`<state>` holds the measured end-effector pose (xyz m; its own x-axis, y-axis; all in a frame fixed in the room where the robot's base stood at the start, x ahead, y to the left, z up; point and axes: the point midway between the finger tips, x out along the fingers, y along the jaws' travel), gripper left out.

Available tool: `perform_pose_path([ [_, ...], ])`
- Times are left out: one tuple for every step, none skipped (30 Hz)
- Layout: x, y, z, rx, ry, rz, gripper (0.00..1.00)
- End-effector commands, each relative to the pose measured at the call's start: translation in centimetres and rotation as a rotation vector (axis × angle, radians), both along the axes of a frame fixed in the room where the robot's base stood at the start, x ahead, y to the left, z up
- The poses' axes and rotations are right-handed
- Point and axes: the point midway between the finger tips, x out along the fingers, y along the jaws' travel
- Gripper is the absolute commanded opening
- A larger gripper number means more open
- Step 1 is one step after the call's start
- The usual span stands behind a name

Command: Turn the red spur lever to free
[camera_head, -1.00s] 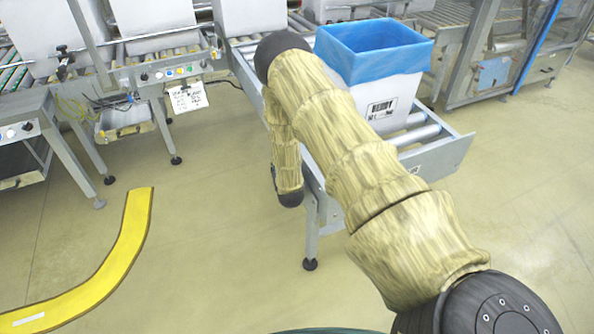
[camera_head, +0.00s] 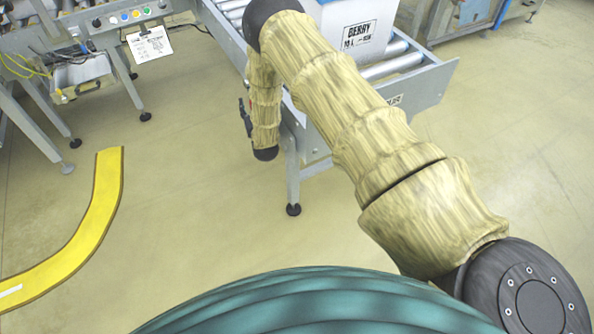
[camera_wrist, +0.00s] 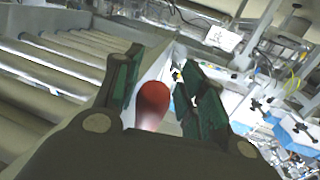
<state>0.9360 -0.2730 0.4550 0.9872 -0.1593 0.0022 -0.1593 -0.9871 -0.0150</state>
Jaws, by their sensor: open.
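The red lever (camera_wrist: 152,104) shows in the wrist view as a rounded red knob or handle end, close in front of my gripper. My gripper (camera_wrist: 163,85) is open, with one green-padded finger on each side of the red lever. The lever looks a little nearer the right finger; I cannot tell whether either finger touches it. Its base and any free marking are hidden. In the head view my arm covers the lever, and only a small dark part of my gripper (camera_head: 246,117) shows beside the conveyor's end.
The roller conveyor (camera_head: 447,82) carries a white box labelled BERRY (camera_head: 358,38). A control panel (camera_head: 125,17) with coloured buttons and a hanging paper sign (camera_head: 149,45) stand at upper left. A yellow floor strip (camera_head: 97,215) curves at left. The floor between is clear.

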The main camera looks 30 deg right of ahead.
Motion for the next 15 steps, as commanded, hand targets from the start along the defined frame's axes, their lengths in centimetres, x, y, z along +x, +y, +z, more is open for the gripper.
perform_pose_path([
  [-0.6,0.2,0.2,0.0,0.002,0.001,0.41],
  [-1.0,0.2,0.2,0.0,0.002,0.001,0.41],
  [-1.5,0.3,0.2,0.0,0.003,0.001,0.41],
  [-1.8,0.3,0.3,0.0,0.003,0.0,0.41],
  [-2.2,0.4,0.3,0.0,0.003,0.0,0.41],
  [-2.7,0.4,0.2,0.001,0.004,0.0,0.41],
  [-3.1,0.5,0.2,0.001,0.004,0.0,0.41],
  [-3.5,0.5,0.2,0.001,0.004,-0.001,0.41],
  [-4.2,0.6,0.2,0.001,0.004,-0.001,0.41],
  [-4.6,0.6,0.2,0.001,0.005,-0.001,0.41],
  [-5.0,0.7,0.2,0.001,0.004,-0.001,0.41],
  [-5.6,0.8,0.2,0.001,0.005,-0.001,0.41],
  [-6.1,0.9,0.2,0.001,0.005,-0.001,0.41],
  [-6.5,0.9,0.2,0.001,0.004,-0.002,0.41],
  [-7.1,1.0,0.2,0.001,0.005,-0.002,0.41],
])
